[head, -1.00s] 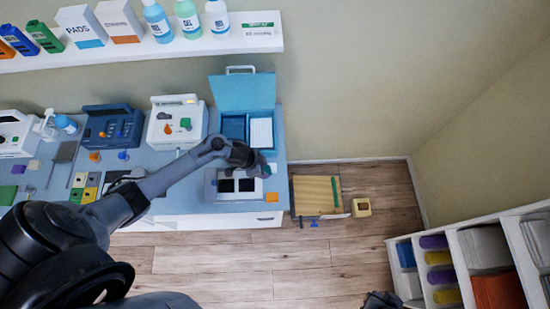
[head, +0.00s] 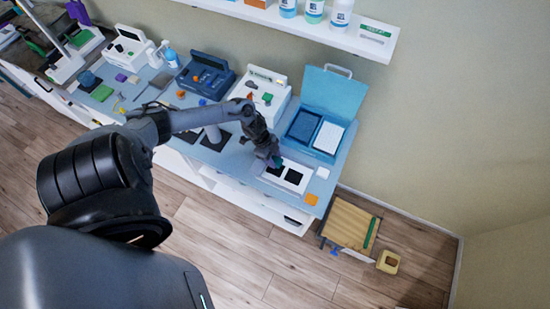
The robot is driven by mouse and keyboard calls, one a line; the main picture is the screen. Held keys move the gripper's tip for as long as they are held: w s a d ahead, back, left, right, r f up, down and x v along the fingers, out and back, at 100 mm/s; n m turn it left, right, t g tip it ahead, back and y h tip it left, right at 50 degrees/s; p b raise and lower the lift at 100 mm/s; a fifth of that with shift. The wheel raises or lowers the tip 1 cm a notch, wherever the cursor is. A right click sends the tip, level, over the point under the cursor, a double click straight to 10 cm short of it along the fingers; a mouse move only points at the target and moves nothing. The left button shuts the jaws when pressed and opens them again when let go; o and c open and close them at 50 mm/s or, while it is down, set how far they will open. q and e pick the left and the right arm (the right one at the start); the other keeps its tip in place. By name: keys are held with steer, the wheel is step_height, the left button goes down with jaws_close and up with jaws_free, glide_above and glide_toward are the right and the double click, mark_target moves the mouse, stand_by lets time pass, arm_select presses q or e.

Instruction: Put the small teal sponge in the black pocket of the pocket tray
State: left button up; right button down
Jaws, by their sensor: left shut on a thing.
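My left gripper (head: 274,158) reaches over the table to the back edge of the white pocket tray (head: 307,174). It is shut on the small teal sponge (head: 278,163), of which only a bit shows at the fingertips. The tray has two dark square openings; the right one, a black pocket (head: 293,177), is clear to see. The left one (head: 276,170) lies right below the gripper and is partly covered. I cannot tell whether the sponge touches the tray. My right gripper is not in view.
A blue open-lidded box (head: 333,93) stands behind the tray. A white device (head: 263,92) stands behind my arm. A wooden-topped stand (head: 347,224) is beyond the table's right end.

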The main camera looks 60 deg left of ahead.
arm_select(q)
steer(key=shift+f+b, duration=1.75)
steer(key=shift+f, duration=0.2)
steer(key=shift+f+b, duration=0.4)
steer(key=shift+f, duration=0.3)
steer(key=shift+p, duration=0.3)
stand_by(0.6)
steer(key=o, duration=0.9)
steer(key=shift+f, duration=0.1)
steer(key=shift+c, duration=1.2)
steer(key=shift+o, duration=0.3)
